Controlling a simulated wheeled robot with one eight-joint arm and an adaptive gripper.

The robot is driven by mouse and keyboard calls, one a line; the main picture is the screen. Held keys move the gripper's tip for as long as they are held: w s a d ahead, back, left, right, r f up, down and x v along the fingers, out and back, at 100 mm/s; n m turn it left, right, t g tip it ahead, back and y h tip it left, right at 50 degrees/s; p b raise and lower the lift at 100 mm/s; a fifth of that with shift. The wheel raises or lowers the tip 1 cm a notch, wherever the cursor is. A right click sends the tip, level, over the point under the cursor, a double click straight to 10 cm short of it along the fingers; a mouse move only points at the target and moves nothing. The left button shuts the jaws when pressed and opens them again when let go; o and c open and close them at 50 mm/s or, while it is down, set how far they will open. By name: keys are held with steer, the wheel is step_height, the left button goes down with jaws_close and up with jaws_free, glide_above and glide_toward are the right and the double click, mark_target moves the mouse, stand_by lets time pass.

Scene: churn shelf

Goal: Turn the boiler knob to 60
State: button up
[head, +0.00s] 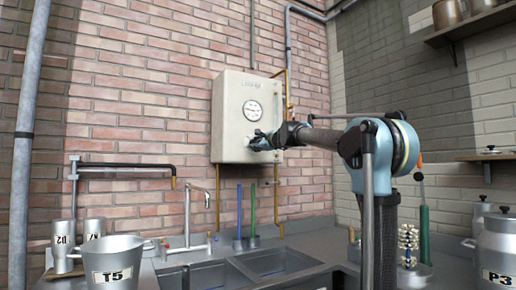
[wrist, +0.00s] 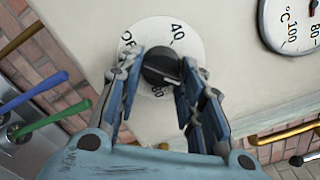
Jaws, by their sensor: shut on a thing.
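The boiler (head: 229,122) is a cream box on the brick wall in the head view. My gripper (head: 262,141) is at its lower front and hides the knob there. I cannot tell which mark the knob points at.
A round temperature gauge (head: 252,110) is above the knob, and it also shows in the wrist view (wrist: 292,25). Brass pipes (head: 276,185) run beside and below the boiler. A sink (head: 270,262), a tap (head: 187,215) and a T5 churn (head: 115,262) stand below.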

stand_by(0.6)
steer(key=o, duration=1.1)
steer(key=shift+c, duration=0.2)
steer(key=shift+s, duration=0.1)
steer(key=v, duration=1.1)
steer(key=shift+s+d, duration=0.25)
steer(key=shift+d, duration=0.05)
